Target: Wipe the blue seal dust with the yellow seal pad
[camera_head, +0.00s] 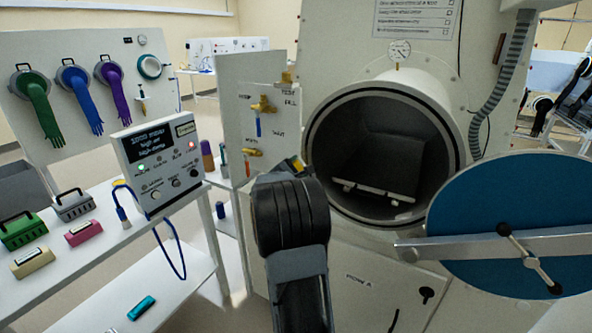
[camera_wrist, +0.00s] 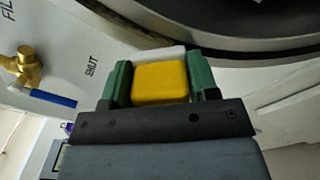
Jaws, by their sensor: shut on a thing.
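My gripper (camera_wrist: 160,84) is shut on the yellow seal pad (camera_wrist: 160,83), which sits between its two green fingers in the wrist view. A pale edge shows just beyond the pad. In the head view my arm hides most of the gripper, and a small yellow bit (camera_head: 297,162) shows at its tip, left of the round port (camera_head: 452,163). The port's dark rim (camera_wrist: 220,35) is beyond the gripper in the wrist view; I cannot tell whether the pad touches anything. I cannot make out separate blue seal dust; the open round door (camera_head: 520,205) has a blue face.
The open door and its bar (camera_head: 450,246) stick out at the right. A valve panel (camera_head: 235,120) with brass valves (camera_head: 263,105) stands left of the port. A control box (camera_head: 160,165) and several cases stand on the white bench (camera_head: 85,265) at left.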

